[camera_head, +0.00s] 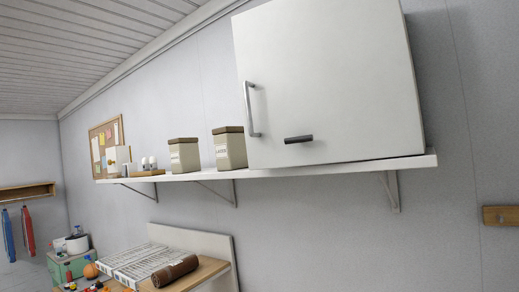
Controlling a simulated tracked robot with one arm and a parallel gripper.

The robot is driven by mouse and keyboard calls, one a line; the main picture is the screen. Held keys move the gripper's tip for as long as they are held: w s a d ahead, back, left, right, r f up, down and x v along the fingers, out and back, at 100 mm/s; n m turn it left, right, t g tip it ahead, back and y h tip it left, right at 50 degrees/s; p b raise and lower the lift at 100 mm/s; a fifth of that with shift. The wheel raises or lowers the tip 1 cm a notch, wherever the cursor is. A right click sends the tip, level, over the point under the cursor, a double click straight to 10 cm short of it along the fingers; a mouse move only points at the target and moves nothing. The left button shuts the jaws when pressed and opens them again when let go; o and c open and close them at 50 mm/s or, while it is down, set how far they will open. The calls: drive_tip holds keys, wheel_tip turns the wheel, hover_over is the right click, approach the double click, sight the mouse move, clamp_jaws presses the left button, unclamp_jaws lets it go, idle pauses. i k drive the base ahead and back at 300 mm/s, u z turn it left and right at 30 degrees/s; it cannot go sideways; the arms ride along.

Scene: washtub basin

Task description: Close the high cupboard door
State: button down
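The high cupboard (340,75) is a white box on a wall shelf, in the upper middle and right of the view. Its pale door faces me and fills most of its front, with its top cut off by the frame. A grey metal bar handle (250,109) stands upright near the door's left edge. A short dark bar (298,139) shows against the lower part of the door; I cannot tell what it belongs to. No clear gap shows around the door, and I cannot tell whether it is fully shut. My gripper is not recognisable in view.
The white shelf (205,174) on metal brackets also holds two canisters (230,150) (184,155) left of the cupboard. Below is a worktop (195,273) with a striped board (148,264) and a brown roll (175,271). A wooden rail (500,215) is at the right.

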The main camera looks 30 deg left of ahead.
sight(340, 73)
drive_tip(key=z, duration=0.05)
drive_tip(key=i, duration=1)
drive_tip(key=u, duration=0.05)
